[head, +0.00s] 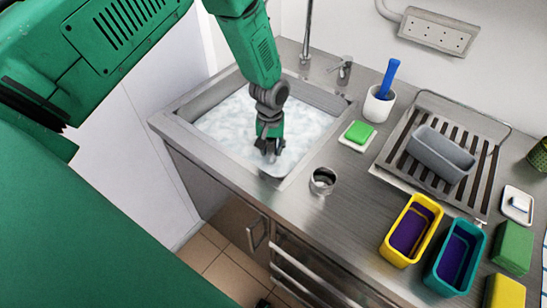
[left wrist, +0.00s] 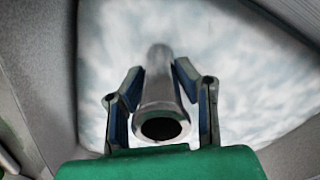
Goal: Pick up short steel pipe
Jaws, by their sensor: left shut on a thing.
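A steel pipe (left wrist: 158,88) shows in the left wrist view, its round open end facing the camera. My left gripper (left wrist: 158,100) has its two fingers on either side of the pipe and is shut on it. In the head view my left gripper (head: 269,150) points down into the sink, near its front right corner, over the foamy water. The pipe is hard to make out there. My right gripper is not in view.
The sink (head: 185,122) has raised metal walls around the gripper. A short open metal cylinder (head: 322,181) stands on the counter beside it. A green sponge (head: 360,131), a white cup (head: 379,106), a slatted rack (head: 481,170), a yellow bin (head: 393,253) and a teal bin (head: 441,281) are further right.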

